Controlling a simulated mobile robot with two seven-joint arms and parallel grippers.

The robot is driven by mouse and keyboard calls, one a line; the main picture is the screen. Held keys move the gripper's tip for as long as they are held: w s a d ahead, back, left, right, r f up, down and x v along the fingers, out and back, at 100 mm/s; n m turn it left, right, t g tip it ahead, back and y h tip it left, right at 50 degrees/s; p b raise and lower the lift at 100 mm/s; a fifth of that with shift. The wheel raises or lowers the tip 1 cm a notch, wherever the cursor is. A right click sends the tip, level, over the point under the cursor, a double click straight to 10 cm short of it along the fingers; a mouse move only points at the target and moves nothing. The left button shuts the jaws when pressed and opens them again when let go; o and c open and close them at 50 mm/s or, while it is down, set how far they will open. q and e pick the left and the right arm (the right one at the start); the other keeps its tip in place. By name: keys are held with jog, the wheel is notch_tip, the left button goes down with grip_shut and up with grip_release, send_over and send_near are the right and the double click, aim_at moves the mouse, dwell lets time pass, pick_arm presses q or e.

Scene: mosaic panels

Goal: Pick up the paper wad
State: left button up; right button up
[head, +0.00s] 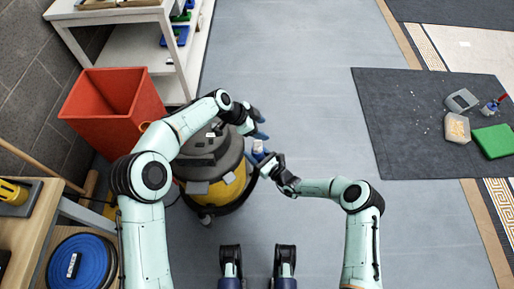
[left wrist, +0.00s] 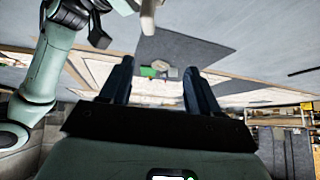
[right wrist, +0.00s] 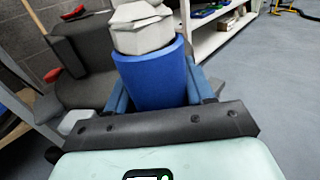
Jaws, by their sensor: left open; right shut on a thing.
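No separate paper wad can be made out for certain. My right gripper (head: 262,160) is shut on a blue cylinder, with a pale, faceted, crumpled-looking top, held upright. In the right wrist view the blue cylinder (right wrist: 152,78) sits between the fingers, and the white top (right wrist: 142,28) rises above it. I cannot tell whether this top is part of a bottle or a separate wad. My left gripper (head: 262,124) is open and empty, just above the right one in the head view. Its spread fingers (left wrist: 160,85) show in the left wrist view with nothing between them.
A yellow and black vacuum (head: 222,188) stands below my left forearm. A red bin (head: 112,115) and a white shelf (head: 150,50) are behind left. The middle floor is clear.

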pick_arm(q)
jog(key=w+d+n+t, duration=0.1)
jog(key=d+n+t, duration=0.45)
jog(key=d, duration=0.45)
jog(key=n+t+y, duration=0.5)
jog(key=n+y, duration=0.7)
jog(key=n, duration=0.3)
send_near(258, 143)
jog(key=x, duration=0.5)
jog(key=shift+w+r, duration=0.1)
jog(key=shift+r, duration=0.1)
jog(key=shift+x, duration=2.7)
jog(key=shift+f, duration=0.1)
jog(key=c, duration=1)
